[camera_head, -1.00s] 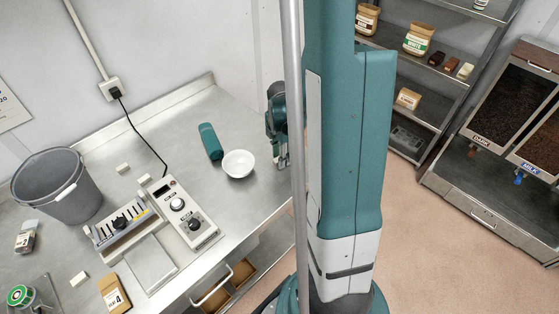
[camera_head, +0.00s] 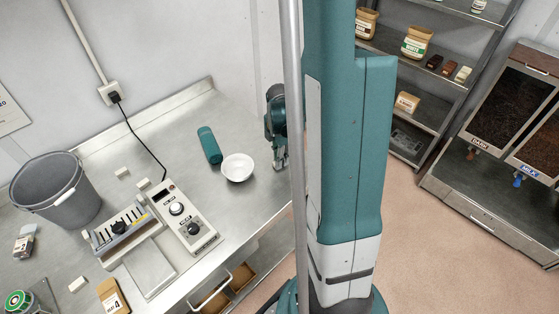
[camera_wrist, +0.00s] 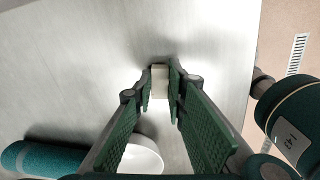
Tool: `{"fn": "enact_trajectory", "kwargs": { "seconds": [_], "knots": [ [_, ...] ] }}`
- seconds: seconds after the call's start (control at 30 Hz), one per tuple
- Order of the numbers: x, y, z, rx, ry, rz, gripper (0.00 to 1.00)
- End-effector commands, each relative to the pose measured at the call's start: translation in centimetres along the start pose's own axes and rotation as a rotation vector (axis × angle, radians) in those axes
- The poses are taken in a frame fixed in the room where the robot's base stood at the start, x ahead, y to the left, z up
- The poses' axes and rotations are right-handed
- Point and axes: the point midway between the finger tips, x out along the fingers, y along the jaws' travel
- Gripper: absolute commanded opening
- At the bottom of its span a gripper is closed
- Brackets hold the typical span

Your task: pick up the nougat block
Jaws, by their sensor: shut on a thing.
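My gripper (camera_wrist: 161,88) has its two green-padded fingers closed around a small cream block, the nougat block (camera_wrist: 160,82), near the fingertips in the wrist view. The block is over or on the steel worktop; I cannot tell whether it touches it. In the head view my gripper (camera_head: 281,164) points down near the worktop's right end, right of a white bowl (camera_head: 237,168). The block cannot be made out there.
The white bowl and a teal cylinder (camera_head: 209,146) stand close to the left of my gripper. Further left are a control box (camera_head: 184,215), a grey bucket (camera_head: 58,192) and several pale blocks (camera_head: 122,172). A shelf rack (camera_head: 440,75) and chocolate dispensers (camera_head: 510,120) stand right.

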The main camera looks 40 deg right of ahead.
Motion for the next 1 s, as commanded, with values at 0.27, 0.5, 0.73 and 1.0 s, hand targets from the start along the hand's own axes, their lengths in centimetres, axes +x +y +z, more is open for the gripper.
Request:
{"fn": "enact_trajectory", "kwargs": {
  "seconds": [0.27,0.5,0.73,1.0],
  "knots": [
    [-2.1,0.0,0.0,0.000,0.000,0.000,0.08],
    [-4.9,-0.1,0.0,0.000,0.000,0.000,0.08],
    [-7.4,0.0,0.0,0.000,0.000,0.000,0.08],
    [-9.2,0.0,0.0,0.000,0.000,0.000,0.08]
  ]
}}
